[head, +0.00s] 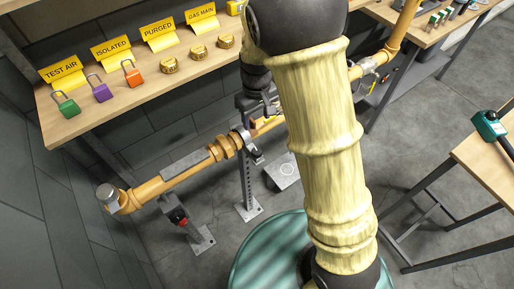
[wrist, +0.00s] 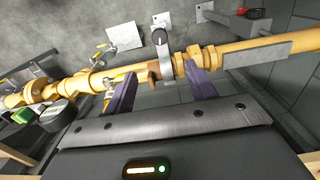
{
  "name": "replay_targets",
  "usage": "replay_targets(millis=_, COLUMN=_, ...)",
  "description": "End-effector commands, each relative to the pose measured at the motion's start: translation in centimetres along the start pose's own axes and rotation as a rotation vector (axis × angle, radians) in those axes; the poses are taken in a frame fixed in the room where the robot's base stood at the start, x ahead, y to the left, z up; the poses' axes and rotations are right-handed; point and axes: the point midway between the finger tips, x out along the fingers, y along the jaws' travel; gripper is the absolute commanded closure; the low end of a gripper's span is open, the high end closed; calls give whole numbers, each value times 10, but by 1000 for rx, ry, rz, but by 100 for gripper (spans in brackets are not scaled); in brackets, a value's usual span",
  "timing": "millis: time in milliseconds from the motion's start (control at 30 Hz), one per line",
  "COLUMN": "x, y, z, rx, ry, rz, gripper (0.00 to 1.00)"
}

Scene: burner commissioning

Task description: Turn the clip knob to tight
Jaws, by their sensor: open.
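In the wrist view a grey metal clip (wrist: 164,62) wraps the yellow pipe (wrist: 240,53), with a round black knob (wrist: 159,37) bearing a pale mark on its far side. In the head view the clip (head: 247,140) and its dark knob (head: 257,157) show just left of my arm. My gripper (wrist: 160,72) is open; its two purple fingers point at the pipe on either side of the clip, with nothing held. In the head view my gripper is largely hidden by the arm. I cannot tell whether the fingers touch the pipe.
A wooden shelf (head: 140,98) with yellow signs, padlocks and brass pieces stands behind the pipe. A bench (head: 490,165) stands at the right. Bare floor lies below the pipe.

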Motion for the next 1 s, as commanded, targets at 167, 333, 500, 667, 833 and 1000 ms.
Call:
replay_targets(millis=167, x=0, y=0, z=0, rx=1, ry=1, rz=0, gripper=44)
replay_targets(millis=333, x=2, y=1, z=0, rx=2, ry=1, rz=0, gripper=44)
replay_targets(millis=500, x=17, y=1, z=1, rx=3, ry=-1, rz=-1, gripper=44)
replay_targets(millis=667, x=43, y=1, z=1, rx=4, ry=-3, rz=-1, gripper=44)
replay_targets(millis=833, x=73, y=1, z=1, rx=4, ry=-3, rz=-1, gripper=44)
replay_targets(millis=1000, x=103, y=1, z=1, rx=4, ry=-3, rz=-2, gripper=44)
